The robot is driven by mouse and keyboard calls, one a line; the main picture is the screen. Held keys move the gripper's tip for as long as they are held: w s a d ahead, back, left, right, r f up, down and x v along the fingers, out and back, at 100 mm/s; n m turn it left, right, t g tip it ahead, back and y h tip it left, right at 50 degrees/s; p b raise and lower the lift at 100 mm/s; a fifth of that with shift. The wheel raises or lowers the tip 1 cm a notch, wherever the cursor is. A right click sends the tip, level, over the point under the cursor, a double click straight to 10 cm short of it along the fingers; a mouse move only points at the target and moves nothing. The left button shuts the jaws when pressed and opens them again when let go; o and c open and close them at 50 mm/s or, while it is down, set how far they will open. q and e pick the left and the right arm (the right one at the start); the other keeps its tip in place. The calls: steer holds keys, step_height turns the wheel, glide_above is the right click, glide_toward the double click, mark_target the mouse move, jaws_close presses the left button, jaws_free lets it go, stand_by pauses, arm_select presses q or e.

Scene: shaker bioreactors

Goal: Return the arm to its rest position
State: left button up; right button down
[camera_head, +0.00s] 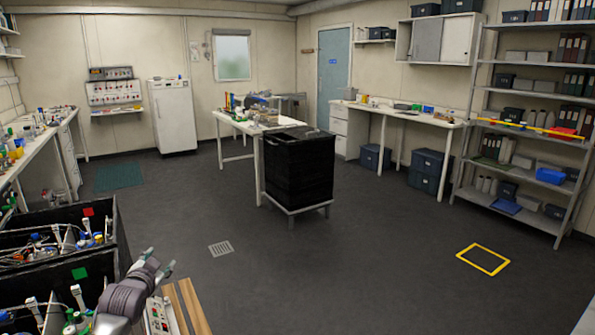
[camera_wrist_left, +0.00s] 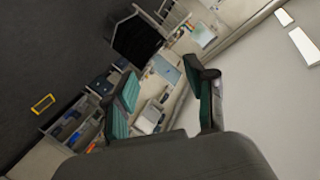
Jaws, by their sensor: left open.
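My left arm comes in at the lower left of the head view, and its gripper (camera_head: 160,268) is above the floor, beside the black crates. In the left wrist view the left gripper (camera_wrist_left: 162,98) has its two green-padded fingers apart, with nothing between them. That view is tilted and looks out across the room. My right gripper is in neither view.
Black crates (camera_head: 112,215) with bottles and tubing stand at the lower left, close to my left arm. A wooden slatted surface (camera_head: 190,308) lies beside it. A black bin (camera_head: 299,168) stands mid-room. A yellow floor frame (camera_head: 483,260) lies right. The floor between is clear.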

arm_select(q)
step_height(320, 180, up, 6)
steer(key=n+t, duration=0.2)
steer(key=t, duration=0.2)
steer(key=s+d+f+g, duration=0.15)
steer(key=s+f, duration=0.25)
steer(key=f, duration=0.8)
steer(key=s+d+f+n+g+h, duration=0.1)
steer(key=s+f+g, duration=0.25)
steer(key=f, duration=0.85)
steer(key=s+d+f+g, duration=0.2)
steer(key=s+f, duration=0.3)
steer(key=f, duration=0.7)
steer(key=s+d+f+g, duration=0.3)
steer(key=s+f+g, duration=0.1)
steer(key=s+f, duration=1.4)
steer(key=s+d+f+g, duration=0.1)
steer(key=s+f, duration=0.3)
steer(key=s, duration=0.8)
steer(key=s+d+f+g, duration=0.2)
steer(key=s+f+g, duration=0.1)
steer(key=s, duration=0.9)
steer(key=s+d+f+g, duration=0.2)
steer(key=s+f, duration=0.3)
steer(key=s, duration=0.7)
steer(key=shift+g+h, duration=0.4)
steer(key=shift+g, duration=0.1)
steer(key=shift+d, duration=0.1)
